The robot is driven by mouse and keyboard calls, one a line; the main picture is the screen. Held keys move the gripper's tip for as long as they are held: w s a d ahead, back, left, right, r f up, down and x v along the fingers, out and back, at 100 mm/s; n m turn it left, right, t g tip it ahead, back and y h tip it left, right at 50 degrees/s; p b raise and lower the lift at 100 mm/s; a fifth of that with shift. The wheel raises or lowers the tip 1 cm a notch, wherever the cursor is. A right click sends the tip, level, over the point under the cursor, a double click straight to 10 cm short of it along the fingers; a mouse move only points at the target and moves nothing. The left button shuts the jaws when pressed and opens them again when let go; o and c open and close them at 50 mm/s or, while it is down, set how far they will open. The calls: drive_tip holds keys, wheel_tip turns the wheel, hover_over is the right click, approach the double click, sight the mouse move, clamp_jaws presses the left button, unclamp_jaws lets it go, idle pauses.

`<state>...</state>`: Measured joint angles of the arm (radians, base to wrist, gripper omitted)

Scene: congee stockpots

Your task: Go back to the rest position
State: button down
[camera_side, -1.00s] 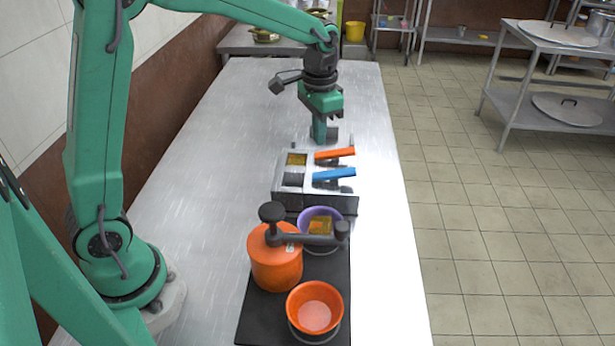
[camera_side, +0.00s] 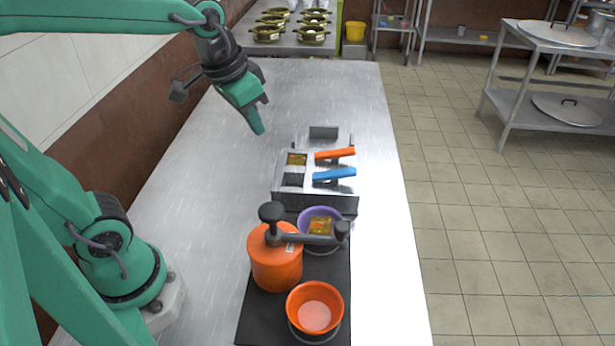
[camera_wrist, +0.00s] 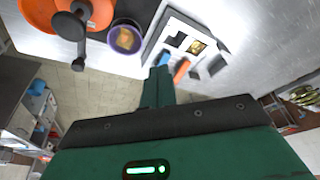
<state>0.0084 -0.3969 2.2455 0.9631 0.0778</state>
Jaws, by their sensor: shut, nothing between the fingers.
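My gripper (camera_side: 258,128) is shut and empty. It hangs tilted in the air above the steel table, to the left of and behind the metal box with two handles, apart from everything. In the wrist view its green fingers (camera_wrist: 158,88) are together, with the box beyond them. The metal box (camera_side: 314,202) stands on the table with an orange handle (camera_side: 335,153) and a blue handle (camera_side: 334,174) pointing right. Amber contents show in one of its openings.
A black mat (camera_side: 257,318) at the front bears an orange pot (camera_side: 276,262) with a dark crank, an orange bowl (camera_side: 314,300) and a purple bowl (camera_side: 307,214) with an amber piece. The steel table (camera_side: 190,215) is clear on the left. Several pots stand on the back counter.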

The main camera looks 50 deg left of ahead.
drive_tip(key=s+f+n+t, duration=0.1)
drive_tip(key=s, duration=0.6)
drive_tip(key=shift+t, duration=0.4)
